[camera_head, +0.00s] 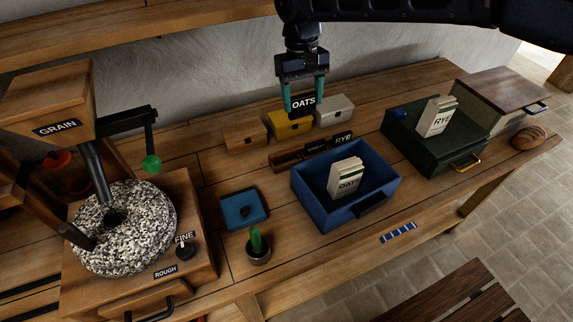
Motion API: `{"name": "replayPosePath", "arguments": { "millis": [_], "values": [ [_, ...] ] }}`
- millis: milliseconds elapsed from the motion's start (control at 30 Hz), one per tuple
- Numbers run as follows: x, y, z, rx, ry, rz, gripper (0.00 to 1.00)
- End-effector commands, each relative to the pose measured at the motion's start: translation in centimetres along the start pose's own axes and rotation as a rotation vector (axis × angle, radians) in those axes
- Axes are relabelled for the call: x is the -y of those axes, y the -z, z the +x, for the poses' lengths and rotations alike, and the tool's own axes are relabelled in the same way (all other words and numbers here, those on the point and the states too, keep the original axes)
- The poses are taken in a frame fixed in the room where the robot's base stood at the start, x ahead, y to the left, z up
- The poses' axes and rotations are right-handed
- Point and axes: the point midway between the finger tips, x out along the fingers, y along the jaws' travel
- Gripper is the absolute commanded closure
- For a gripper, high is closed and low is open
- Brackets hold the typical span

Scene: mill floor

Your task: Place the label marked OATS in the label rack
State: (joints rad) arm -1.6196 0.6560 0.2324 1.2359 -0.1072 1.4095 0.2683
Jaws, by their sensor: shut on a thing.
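My gripper (303,97) hangs above the back of the bench, pointing down. Its two teal fingers are shut on the black OATS label (303,103), whose white lettering faces me. The label is in the air, in front of the small boxes in this view. The label rack (287,162) looks like the low wooden strip on the bench behind the blue tray. A label with small, hard-to-read lettering (316,148) and a RYE label (343,138) stand at it. The rack's left part looks bare.
A blue tray (304,193) holds an OATS packet (346,180). Brown, yellow (289,125) and grey boxes stand behind the rack.

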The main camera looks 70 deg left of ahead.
Motion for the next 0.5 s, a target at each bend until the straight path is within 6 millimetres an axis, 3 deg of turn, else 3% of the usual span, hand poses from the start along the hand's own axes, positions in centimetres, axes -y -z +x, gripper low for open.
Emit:
{"name": "replayPosePath", "arguments": {
  "millis": [200, 500],
  "values": [
    [1.7, 3.4, 1.2, 0.000, 0.001, 0.000, 0.60],
    [2.4, 4.7, 3.0, 0.002, 0.000, 0.001, 0.60]
  ]
}}
